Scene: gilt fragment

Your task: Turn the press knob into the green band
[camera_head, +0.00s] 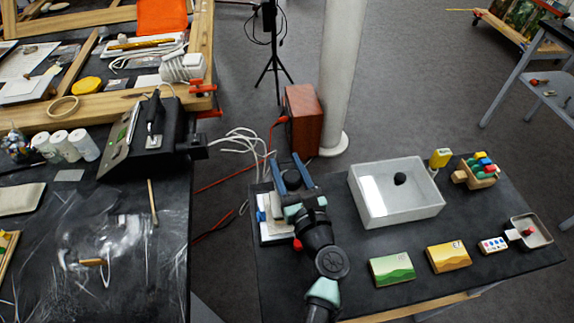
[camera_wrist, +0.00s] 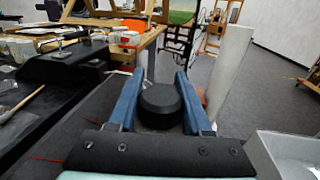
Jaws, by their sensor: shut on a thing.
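The press knob, a round black knob (camera_head: 292,180), stands at the left end of the dark table. It also shows in the wrist view (camera_wrist: 160,103). My gripper (camera_head: 290,163) has one blue finger on each side of the knob and is shut on it; in the wrist view the fingers (camera_wrist: 157,95) flank it left and right. A whitish unit (camera_head: 272,230) lies below and left of my gripper, partly covered by it; I cannot tell whether it is the press body. The green band and any pointer mark on the knob cannot be made out.
A white open tray (camera_head: 366,208) with a black round thing inside stands right of my arm. Green (camera_head: 392,268) and yellow (camera_head: 448,257) boxes lie near the front edge. A crate (camera_head: 480,180) of coloured pieces stands at the right. A white column (camera_head: 340,80) rises behind the table.

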